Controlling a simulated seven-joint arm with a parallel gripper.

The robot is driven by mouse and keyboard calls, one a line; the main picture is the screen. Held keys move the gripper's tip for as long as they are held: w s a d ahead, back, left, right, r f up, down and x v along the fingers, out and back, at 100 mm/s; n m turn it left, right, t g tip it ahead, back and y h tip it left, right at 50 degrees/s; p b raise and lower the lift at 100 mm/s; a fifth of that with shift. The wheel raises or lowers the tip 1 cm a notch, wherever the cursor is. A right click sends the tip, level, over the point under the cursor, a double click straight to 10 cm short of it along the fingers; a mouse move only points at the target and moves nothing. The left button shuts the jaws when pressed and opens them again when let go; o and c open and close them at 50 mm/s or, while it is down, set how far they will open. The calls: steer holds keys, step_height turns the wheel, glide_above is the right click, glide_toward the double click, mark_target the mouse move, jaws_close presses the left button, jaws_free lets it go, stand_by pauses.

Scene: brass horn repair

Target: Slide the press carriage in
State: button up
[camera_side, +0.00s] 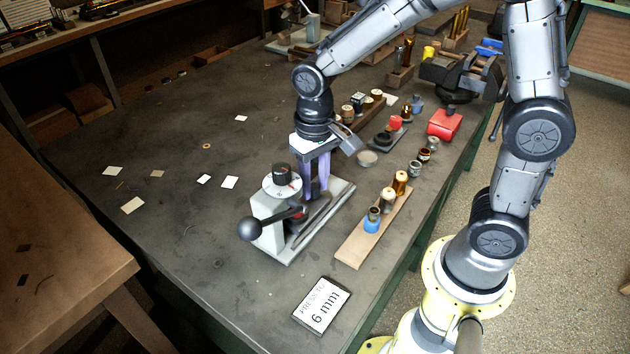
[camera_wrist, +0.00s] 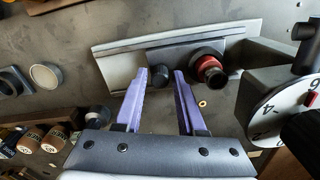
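The grey press (camera_side: 268,222) stands on the bench with a white dial (camera_side: 283,187) and a lever ending in a black ball (camera_side: 250,229). In the wrist view its pale base (camera_wrist: 120,72) carries a dark grey carriage (camera_wrist: 180,56) with a black knob (camera_wrist: 160,76) and a red-and-black round part (camera_wrist: 209,68). My gripper (camera_side: 316,194) points down over the far part of the press base. In the wrist view its purple fingers (camera_wrist: 160,73) are spread, with the black knob in line with the gap. I cannot tell whether they touch it.
A sign reading "PRESS TO 6 mm" (camera_side: 321,305) lies near the front edge. A wooden rack (camera_side: 365,235) with several parts stands right of the press. A small brass ring (camera_wrist: 203,104) shows near the press. The bench left of the press is mostly clear, with scattered paper pieces.

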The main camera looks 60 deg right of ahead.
step_height(320, 180, up, 14)
stand_by(0.6)
steer(key=shift+f, duration=0.1)
steer(key=o, duration=0.3)
step_height(320, 180, down, 14)
steer(key=n, duration=1.2)
jaws_close()
